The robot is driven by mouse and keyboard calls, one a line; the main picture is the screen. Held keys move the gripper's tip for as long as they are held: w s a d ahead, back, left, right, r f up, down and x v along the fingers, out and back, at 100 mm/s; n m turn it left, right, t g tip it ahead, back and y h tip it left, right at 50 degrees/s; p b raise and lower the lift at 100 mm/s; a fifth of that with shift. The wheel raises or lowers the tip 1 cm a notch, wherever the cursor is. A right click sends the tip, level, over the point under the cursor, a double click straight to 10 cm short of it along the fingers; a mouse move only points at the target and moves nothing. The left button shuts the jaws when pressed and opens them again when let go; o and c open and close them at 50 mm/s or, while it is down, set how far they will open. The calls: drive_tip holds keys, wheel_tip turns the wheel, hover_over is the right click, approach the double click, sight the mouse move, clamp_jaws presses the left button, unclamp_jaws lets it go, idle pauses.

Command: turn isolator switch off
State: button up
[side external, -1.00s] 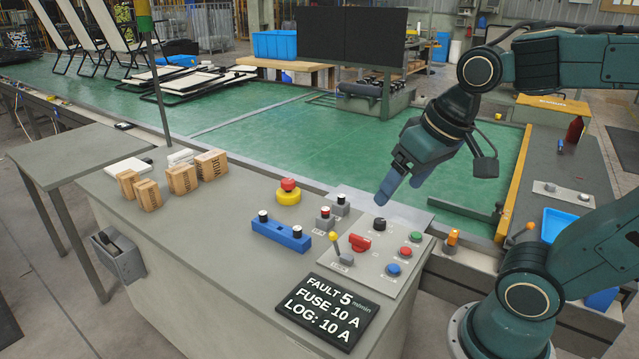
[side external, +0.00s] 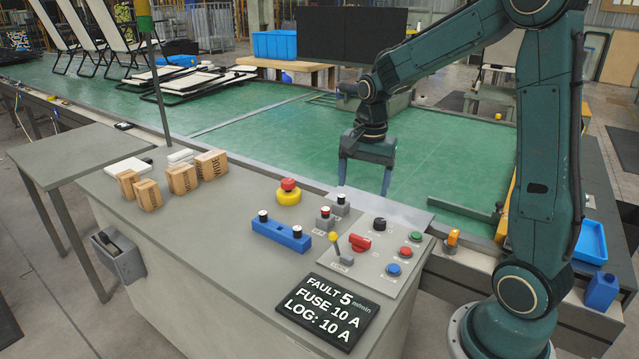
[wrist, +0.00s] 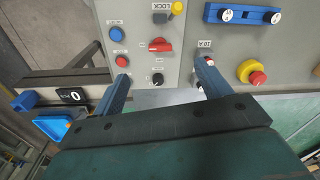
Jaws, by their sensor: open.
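The control panel (side external: 393,251) carries a red rotary handle (side external: 360,243), which I take to be the isolator switch; it also shows in the wrist view (wrist: 160,46). A yellow-knobbed lever (side external: 333,237) stands beside it at a LOCK label; its knob is at the top of the wrist view (wrist: 177,8). A black knob (side external: 379,224) sits behind the red handle. My gripper (side external: 364,188) points down, open and empty, above the panel's far edge. In the wrist view, the red handle lies ahead of the space between my fingertips (wrist: 163,70). Nothing touches it.
Blue (side external: 393,269) and red (side external: 405,252) buttons sit right of the handle. A blue fuse block (side external: 281,234), a yellow-based red emergency button (side external: 288,190) and small fuse holders (side external: 325,220) stand left. A display (side external: 328,311) reads FAULT 5, FUSE 10 A. Boxes (side external: 182,179) stand far left.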

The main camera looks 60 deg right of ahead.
sight(360, 238)
drive_tip(key=d+f+m, duration=0.1)
drive_tip(key=f, duration=0.1)
drive_tip(key=w+d+f+m, duration=0.1)
drive_tip(key=d+f, duration=0.1)
drive_tip(key=shift+w+d+m+g, duration=0.2)
drive_tip(key=shift+d+m+g, duration=0.1)
drive_tip(key=shift+g, duration=0.1)
drive_tip(key=shift+f, duration=0.15)
drive_tip(key=shift+f, duration=6.8)
drive_tip(key=shift+c, duration=0.3)
drive_tip(key=c, duration=0.9)
